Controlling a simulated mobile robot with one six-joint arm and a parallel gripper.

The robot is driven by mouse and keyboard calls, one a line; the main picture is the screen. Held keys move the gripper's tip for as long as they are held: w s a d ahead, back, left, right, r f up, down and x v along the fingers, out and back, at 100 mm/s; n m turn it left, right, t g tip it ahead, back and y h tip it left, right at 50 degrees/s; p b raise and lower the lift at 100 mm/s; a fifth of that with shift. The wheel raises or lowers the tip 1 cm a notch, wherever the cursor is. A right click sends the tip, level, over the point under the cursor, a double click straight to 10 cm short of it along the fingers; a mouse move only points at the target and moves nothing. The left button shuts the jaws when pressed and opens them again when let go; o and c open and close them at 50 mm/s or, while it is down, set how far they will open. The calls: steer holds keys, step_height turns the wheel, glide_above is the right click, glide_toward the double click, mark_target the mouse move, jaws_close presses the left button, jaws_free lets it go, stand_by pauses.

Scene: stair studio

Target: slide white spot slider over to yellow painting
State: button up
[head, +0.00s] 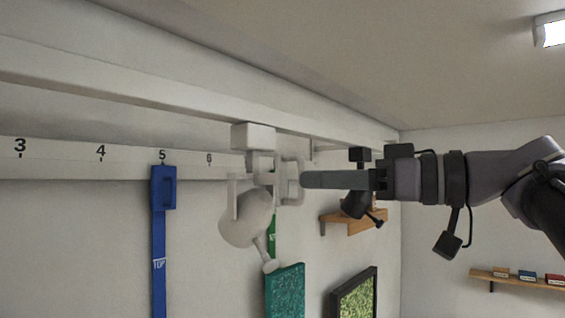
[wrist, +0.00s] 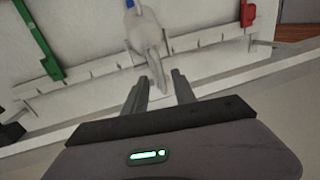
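The white spot slider (head: 247,218) hangs from the white rail under the ceiling, with a block on top, a pale bracket-like handle (head: 293,180) and a round lamp head. My gripper (head: 306,180) points left, its tips at the handle's right side. In the wrist view my gripper (wrist: 159,76) has its two fingers apart, with the white spot slider (wrist: 147,35) just ahead and its near end between the tips. Contact cannot be told. No clearly yellow painting shows; a teal painting (head: 285,290) and a black-framed green-yellow picture (head: 354,297) are below.
A numbered strip (head: 60,156) runs along the wall. A blue slider with a strap (head: 160,240) hangs at 5, left of the white one. A wooden shelf (head: 350,222) is behind my arm. In the wrist view a green slider (wrist: 38,40) and a red one (wrist: 247,14) show.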

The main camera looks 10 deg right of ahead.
mark_target(302, 192)
steer(key=p+x, duration=0.1)
steer(key=x, duration=0.3)
steer(key=shift+s, duration=0.1)
jaws_close()
stand_by(1.4)
